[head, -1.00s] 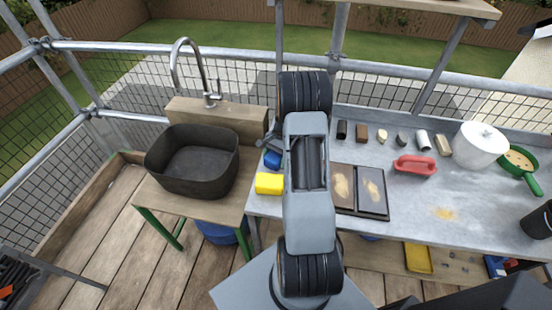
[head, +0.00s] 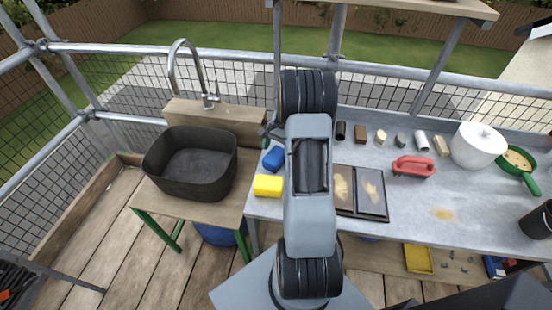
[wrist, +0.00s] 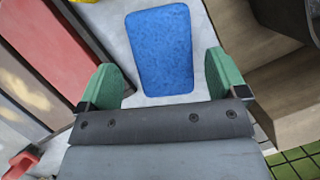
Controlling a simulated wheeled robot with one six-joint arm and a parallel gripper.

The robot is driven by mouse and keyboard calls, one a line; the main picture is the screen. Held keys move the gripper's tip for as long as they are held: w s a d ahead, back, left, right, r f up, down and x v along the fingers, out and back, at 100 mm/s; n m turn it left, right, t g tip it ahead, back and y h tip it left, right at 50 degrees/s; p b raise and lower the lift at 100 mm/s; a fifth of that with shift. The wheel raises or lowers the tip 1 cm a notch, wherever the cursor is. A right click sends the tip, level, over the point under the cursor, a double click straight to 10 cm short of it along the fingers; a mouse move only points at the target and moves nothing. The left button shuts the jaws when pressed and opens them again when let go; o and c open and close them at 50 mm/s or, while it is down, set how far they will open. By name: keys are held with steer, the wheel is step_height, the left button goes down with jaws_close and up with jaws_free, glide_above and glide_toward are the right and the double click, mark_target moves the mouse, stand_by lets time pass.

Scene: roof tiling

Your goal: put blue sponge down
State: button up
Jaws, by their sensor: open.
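The blue sponge (head: 273,158) lies flat at the left end of the grey worktop, just behind the yellow sponge (head: 268,185). In the wrist view the blue sponge (wrist: 160,50) lies ahead of my gripper (wrist: 163,80). The green fingers are spread wide, one on each side of the sponge's near end, with gaps between. Nothing is held. In the head view my arm hides most of the gripper; a dark part of it shows behind the blue sponge.
A dark basin (head: 190,165) stands left on a wooden stand under a tap (head: 190,70). Several small items line the back.

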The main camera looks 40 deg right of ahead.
steer(key=v, duration=0.6)
steer(key=shift+w+d+r, duration=0.1)
steer(key=shift+r, duration=0.2)
step_height(320, 180, up, 5)
steer(key=n+h, duration=0.1)
steer(key=n, duration=0.1)
glide_above(271, 154)
steer(key=s+a+r+n+t+h, duration=0.1)
steer(key=s+a+r+n+h, duration=0.2)
steer(key=a, duration=0.5)
steer(key=s+a+r+n+t, duration=0.2)
steer(key=s+a+n+t, duration=0.2)
steer(key=s+a+n, duration=0.5)
steer(key=s+a, duration=0.2)
steer(key=a, duration=0.1)
steer(key=shift+s+r, duration=0.2)
steer(key=shift+r, duration=0.1)
